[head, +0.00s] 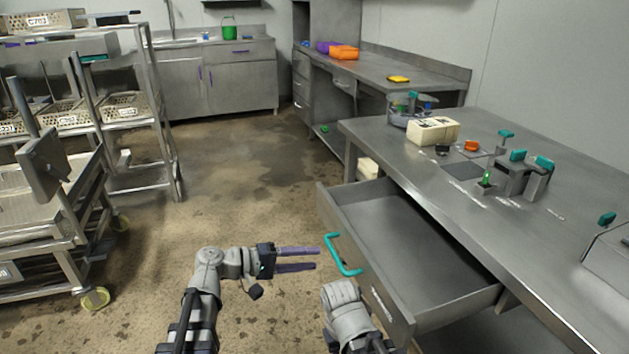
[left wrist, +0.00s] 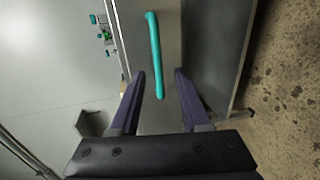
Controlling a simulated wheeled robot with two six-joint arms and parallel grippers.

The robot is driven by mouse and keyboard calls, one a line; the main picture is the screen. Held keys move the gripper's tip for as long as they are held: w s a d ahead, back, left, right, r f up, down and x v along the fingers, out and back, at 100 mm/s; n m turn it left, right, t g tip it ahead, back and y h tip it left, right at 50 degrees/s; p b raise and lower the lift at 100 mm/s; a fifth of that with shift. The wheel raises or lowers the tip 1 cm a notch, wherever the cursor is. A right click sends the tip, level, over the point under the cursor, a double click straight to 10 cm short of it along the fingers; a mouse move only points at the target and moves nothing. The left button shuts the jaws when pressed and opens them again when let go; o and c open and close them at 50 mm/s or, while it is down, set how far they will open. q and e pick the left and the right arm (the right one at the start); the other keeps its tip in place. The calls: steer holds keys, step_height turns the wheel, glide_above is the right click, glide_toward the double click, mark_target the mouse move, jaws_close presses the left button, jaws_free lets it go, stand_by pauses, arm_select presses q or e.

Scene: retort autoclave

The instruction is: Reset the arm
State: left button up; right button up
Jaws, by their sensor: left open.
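My left gripper (head: 297,259) is open and empty, its two purple fingers pointing right toward the open drawer (head: 345,218). The drawer's teal handle (head: 341,256) is just beyond the fingertips, apart from them. In the left wrist view the teal handle (left wrist: 155,55) runs lengthwise ahead of the open left gripper (left wrist: 160,82), its near end close to the fingertips. My right arm (head: 347,312) shows at the bottom in front of the drawer front. Its gripper fingers cannot be seen.
The drawer is pulled out from a steel table (head: 400,150) carrying a cream box (head: 432,131) and teal-handled fixtures (head: 515,170). Rack carts (head: 110,185) with perforated trays stand at left. A sink counter (head: 215,75) is at the back. The floor between is clear.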

arm_select(q)
steer(key=s+d+f+m+g+y, duration=0.4)
steer(key=s+f+g+y, duration=0.15)
steer(key=s+f, duration=0.45)
steer(key=s+a+f+m+y, duration=0.45)
steer(key=a+f+y, duration=0.2)
steer(key=y, duration=0.35)
step_height(320, 180, up, 33)
steer(key=p, duration=3.3)
steer(key=shift+s+n, duration=0.35)
steer(key=shift+s, duration=0.1)
steer(key=shift+f, duration=0.1)
